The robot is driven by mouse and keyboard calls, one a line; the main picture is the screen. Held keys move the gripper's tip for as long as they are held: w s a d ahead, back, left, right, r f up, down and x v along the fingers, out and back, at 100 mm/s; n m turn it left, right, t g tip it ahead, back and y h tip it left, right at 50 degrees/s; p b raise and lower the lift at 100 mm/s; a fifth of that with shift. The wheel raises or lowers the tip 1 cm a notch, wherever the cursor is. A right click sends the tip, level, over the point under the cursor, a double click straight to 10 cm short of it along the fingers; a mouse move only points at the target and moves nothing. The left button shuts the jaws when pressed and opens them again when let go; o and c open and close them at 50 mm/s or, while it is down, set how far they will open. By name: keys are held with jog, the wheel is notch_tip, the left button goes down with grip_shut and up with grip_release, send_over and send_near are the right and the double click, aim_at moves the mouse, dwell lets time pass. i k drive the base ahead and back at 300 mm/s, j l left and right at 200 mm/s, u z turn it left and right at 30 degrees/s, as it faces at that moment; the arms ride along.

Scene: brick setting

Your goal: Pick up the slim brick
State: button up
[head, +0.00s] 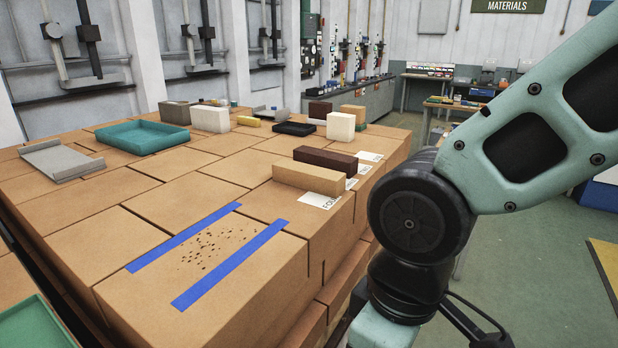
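A long, narrow tan brick (308,178) lies near the right edge of the stacked cardboard boxes, partly over a white printed label (320,201). A long dark brown brick (325,160) lies just behind it, also beside labels. A smaller, thin yellow bar (249,121) lies farther back. Which of these is called the slim brick I cannot tell for sure. My arm fills the right side of the view, but my gripper is out of the picture.
Cream blocks (340,126), a grey block (174,112), a dark tray (295,129), a teal tray (142,137) and a grey metal tray (62,160) stand farther back. Two blue tape strips (230,265) flank dark specks on the bare front boxes.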

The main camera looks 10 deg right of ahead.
aim_at(331, 183)
jog(key=u, duration=0.5)
jog(key=i+l+u, duration=0.1)
jog(key=l+u, duration=1.15)
jog(key=i+j, duration=0.05)
